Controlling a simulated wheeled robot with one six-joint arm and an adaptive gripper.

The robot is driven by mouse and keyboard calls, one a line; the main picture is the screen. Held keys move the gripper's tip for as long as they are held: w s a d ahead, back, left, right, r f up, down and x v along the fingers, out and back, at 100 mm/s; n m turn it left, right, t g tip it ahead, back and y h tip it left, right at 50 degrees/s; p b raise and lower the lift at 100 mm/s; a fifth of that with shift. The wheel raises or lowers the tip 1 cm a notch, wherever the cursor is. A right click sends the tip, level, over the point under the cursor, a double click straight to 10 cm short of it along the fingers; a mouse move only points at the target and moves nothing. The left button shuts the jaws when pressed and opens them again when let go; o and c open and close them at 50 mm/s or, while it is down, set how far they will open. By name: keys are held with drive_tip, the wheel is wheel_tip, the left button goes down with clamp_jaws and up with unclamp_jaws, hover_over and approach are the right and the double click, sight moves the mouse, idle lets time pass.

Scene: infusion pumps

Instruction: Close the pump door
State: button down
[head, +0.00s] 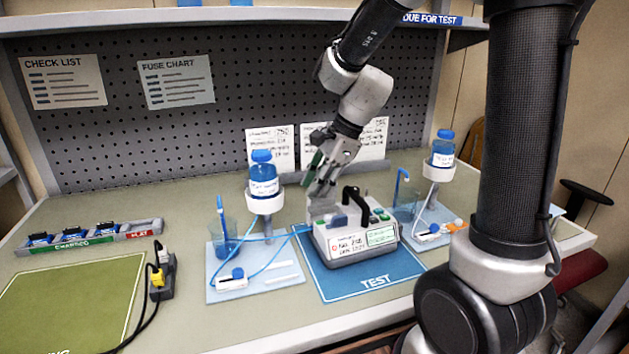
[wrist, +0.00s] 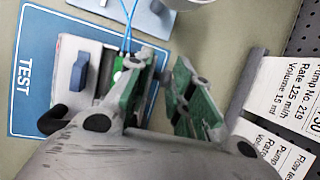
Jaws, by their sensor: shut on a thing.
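The pump (head: 352,246) stands on the blue TEST mat (head: 372,290), its labelled front facing the near edge. A blue knob (head: 337,221) and a black handle (head: 355,196) are on its top; the knob also shows in the wrist view (wrist: 79,72). My gripper (head: 319,191) reaches down at the pump's back left. In the wrist view my gripper's green-padded fingers (wrist: 164,88) are apart, beside the pump's tube end. It is shut on the pump door, but the door's edge is mostly hidden by the fingers, and its angle cannot be told.
Blue tubing (head: 268,238) runs to the pump from the left tray (head: 255,289), beside a blue-capped bottle (head: 263,176). Another bottle (head: 441,150) stands right. A power strip (head: 161,275) and charging rack (head: 90,236) are left. The green mat (head: 70,305) is clear.

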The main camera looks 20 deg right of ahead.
sight(311, 200)
drive_tip(key=shift+s+f+n+t, duration=0.25)
drive_tip(key=shift+s+t, duration=0.5)
drive_tip(key=shift+t, duration=0.4)
drive_tip(key=shift+s+f+n+t, duration=0.1)
drive_tip(key=shift+s+n+t, duration=0.15)
drive_tip(key=shift+s+t, duration=0.7)
drive_tip(key=shift+w+t, duration=0.2)
drive_tip(key=shift+t, duration=0.1)
drive_tip(key=c, duration=1.3)
unclamp_jaws()
drive_tip(key=shift+c, duration=0.2)
drive_tip(key=v, duration=1.2)
drive_tip(key=shift+d, duration=0.25)
drive_tip(key=shift+f, duration=0.1)
